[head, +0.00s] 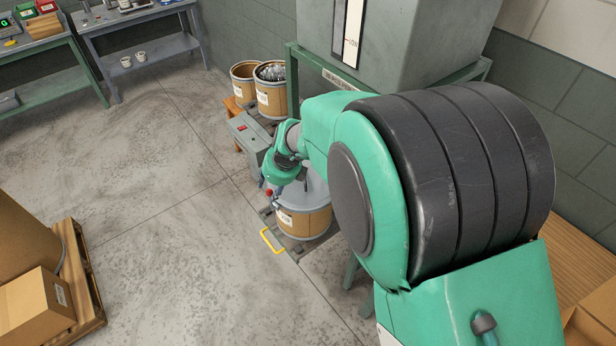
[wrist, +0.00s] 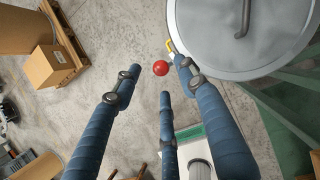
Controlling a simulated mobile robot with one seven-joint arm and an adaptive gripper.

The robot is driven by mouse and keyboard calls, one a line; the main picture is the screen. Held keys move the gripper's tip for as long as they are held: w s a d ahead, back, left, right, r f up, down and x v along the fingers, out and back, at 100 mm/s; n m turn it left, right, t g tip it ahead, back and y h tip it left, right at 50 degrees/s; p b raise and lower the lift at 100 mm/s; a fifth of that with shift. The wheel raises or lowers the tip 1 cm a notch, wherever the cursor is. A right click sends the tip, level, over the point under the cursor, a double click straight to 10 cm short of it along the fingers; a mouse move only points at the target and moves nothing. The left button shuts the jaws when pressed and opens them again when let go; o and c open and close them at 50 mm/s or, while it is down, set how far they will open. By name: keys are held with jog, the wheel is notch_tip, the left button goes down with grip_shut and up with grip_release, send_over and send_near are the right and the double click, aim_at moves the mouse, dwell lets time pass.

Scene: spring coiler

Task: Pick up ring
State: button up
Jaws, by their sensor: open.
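I cannot clearly make out a separate ring. A grey lid with a pale round rim covers a brown drum (head: 303,222); the lid fills the upper right of the wrist view (wrist: 222,48), with a bent grey handle on top. A red ball (wrist: 160,68) shows beside the lid rim, and also in the head view (head: 269,193); its attachment is unclear. My gripper (head: 268,183) is at the drum's left upper edge. In the wrist view its blue fingers (wrist: 156,82) are spread, with nothing visibly held; the red ball appears between their tips.
A yellow handle (head: 271,241) sticks out from the low platform under the drum. A grey control box (head: 248,132) and two open drums (head: 271,92) stand behind. A large grey machine (head: 415,40) is at the back right. Floor at left is clear up to a pallet (head: 80,270) with boxes.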

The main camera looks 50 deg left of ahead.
aim_at(270, 191)
jog(key=shift+b+x, duration=0.7)
jog(key=shift+x, duration=1.75)
grip_shut()
